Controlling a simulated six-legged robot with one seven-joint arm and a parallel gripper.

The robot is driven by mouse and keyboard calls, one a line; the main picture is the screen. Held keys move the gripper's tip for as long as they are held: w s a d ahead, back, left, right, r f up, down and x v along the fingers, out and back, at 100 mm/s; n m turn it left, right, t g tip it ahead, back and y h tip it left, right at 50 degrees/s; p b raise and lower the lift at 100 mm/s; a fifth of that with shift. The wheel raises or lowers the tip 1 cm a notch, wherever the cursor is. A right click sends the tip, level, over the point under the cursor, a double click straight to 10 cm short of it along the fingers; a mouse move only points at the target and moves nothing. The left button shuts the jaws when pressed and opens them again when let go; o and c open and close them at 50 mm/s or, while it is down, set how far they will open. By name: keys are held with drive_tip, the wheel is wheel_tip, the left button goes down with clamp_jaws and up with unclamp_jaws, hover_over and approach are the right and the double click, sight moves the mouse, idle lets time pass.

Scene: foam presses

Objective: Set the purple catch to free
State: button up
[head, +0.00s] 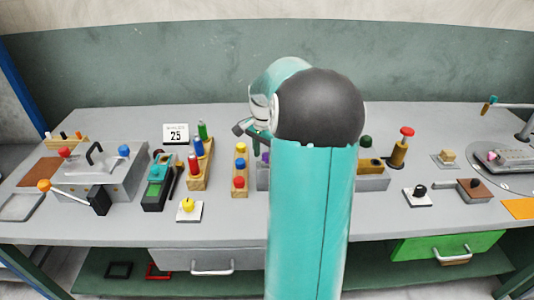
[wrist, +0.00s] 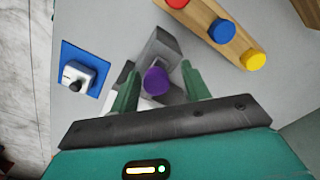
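The purple catch (wrist: 155,81) shows in the wrist view as a round purple knob on a grey metal block (wrist: 160,45). My gripper (wrist: 159,68) is open, with one green finger on each side of the knob. There is a visible gap on both sides, so the knob is not clasped. I cannot tell how far the fingertips are above the block. In the head view a small bit of the purple catch (head: 265,157) shows at the left edge of my arm, which hides most of the block and my gripper's fingers.
A wooden strip with red, blue and yellow knobs (wrist: 222,31) lies close to the right in the wrist view. A blue plate with a black-knobbed switch (wrist: 77,75) is to the left. In the head view, a red-topped post (head: 403,147) and black-knobbed plate (head: 419,194) stand right of my arm.

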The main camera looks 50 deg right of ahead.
sight(266, 154)
drive_tip(key=shift+s+d, duration=0.15)
drive_tip(key=shift+r, duration=0.1)
wheel_tip(266, 154, up, 14)
idle(0.5)
drive_tip(key=shift+f, duration=0.2)
